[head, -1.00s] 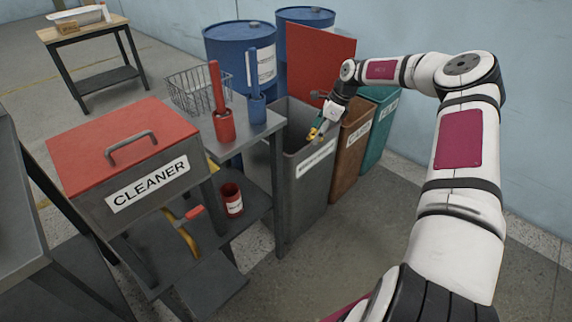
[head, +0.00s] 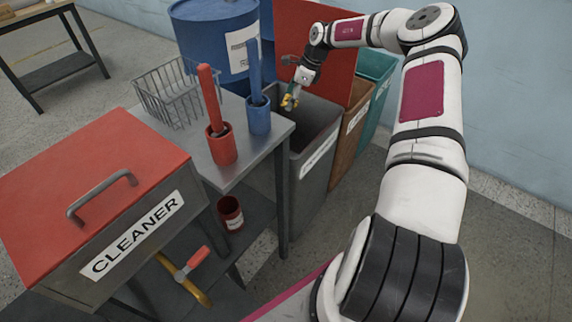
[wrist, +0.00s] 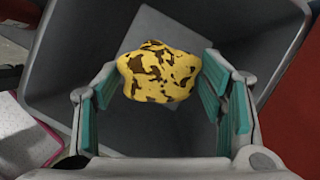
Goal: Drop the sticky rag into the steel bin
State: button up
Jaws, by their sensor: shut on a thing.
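The sticky rag (wrist: 158,72) is a yellow lump with dark brown stains. It sits between the teal finger pads of my gripper (head: 289,101), which is shut on it. In the head view the rag is a tiny yellow spot, mostly too small to make out. The steel bin (head: 306,190) is a grey, open-topped bin with a white label, and its red lid (head: 318,62) stands up behind it. My gripper is over the bin's mouth. In the wrist view the bin's grey inner wall (wrist: 75,50) surrounds the rag.
A brown bin (head: 350,138) and a teal bin (head: 378,72) stand right of the steel bin. A metal cart with a wire basket (head: 170,95), a red holder (head: 221,146) and a blue holder (head: 258,118) stands left. A red-lidded CLEANER box (head: 95,205) is in front.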

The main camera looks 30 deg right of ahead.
notch_tip(320, 180, down, 5)
jog(key=b, duration=0.3)
jog(key=shift+r, duration=0.2)
jog(key=o, duration=1.2)
jog(key=shift+s, duration=0.1)
jog(key=v, duration=1.2)
